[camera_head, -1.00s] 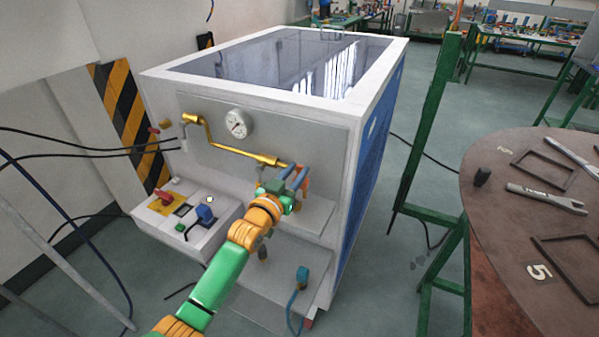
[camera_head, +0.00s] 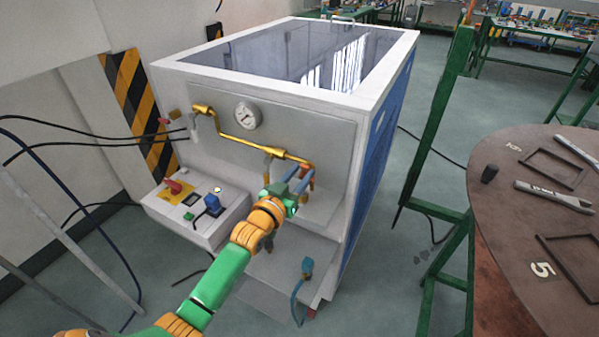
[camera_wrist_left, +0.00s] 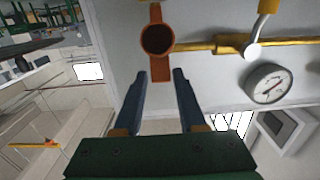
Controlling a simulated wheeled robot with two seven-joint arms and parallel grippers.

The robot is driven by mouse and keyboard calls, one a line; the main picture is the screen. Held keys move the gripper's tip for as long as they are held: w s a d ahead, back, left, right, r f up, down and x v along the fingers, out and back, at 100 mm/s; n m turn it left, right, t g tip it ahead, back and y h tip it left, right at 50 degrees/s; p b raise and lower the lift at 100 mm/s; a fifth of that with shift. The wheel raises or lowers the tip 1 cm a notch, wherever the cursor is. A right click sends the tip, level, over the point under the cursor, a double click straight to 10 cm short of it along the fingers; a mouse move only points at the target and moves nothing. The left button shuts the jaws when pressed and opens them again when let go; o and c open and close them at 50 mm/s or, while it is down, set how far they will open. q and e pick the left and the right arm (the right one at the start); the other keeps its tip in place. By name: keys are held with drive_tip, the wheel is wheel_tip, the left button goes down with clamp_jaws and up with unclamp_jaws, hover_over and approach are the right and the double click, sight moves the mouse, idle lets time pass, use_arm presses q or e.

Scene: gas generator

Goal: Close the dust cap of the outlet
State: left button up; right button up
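The outlet is the end of the brass pipe on the front of the white gas generator. In the left wrist view its round, dark opening (camera_wrist_left: 157,39) faces the camera inside an orange-brown ring. An orange-brown tab (camera_wrist_left: 164,72) hangs below the ring; I cannot tell whether it is the dust cap. My left gripper (camera_wrist_left: 161,75) is open, its two blue fingers pointing at the outlet, with the tab's lower end near the gap between the tips. In the head view my left gripper (camera_head: 296,174) is just below the pipe end and partly hides the outlet (camera_head: 309,180). My right gripper is not in view.
A pressure gauge (camera_head: 247,115) and brass pipe (camera_head: 240,143) are on the panel. A control box (camera_head: 190,212) with switches juts out at left. A blue connector with a hose (camera_head: 307,266) is below. A round brown table (camera_head: 500,210) stands at right.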

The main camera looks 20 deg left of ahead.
use_arm(q)
drive_tip(key=shift+o, duration=1.2)
drive_tip(key=shift+w, duration=0.25)
drive_tip(key=shift+r, duration=0.1)
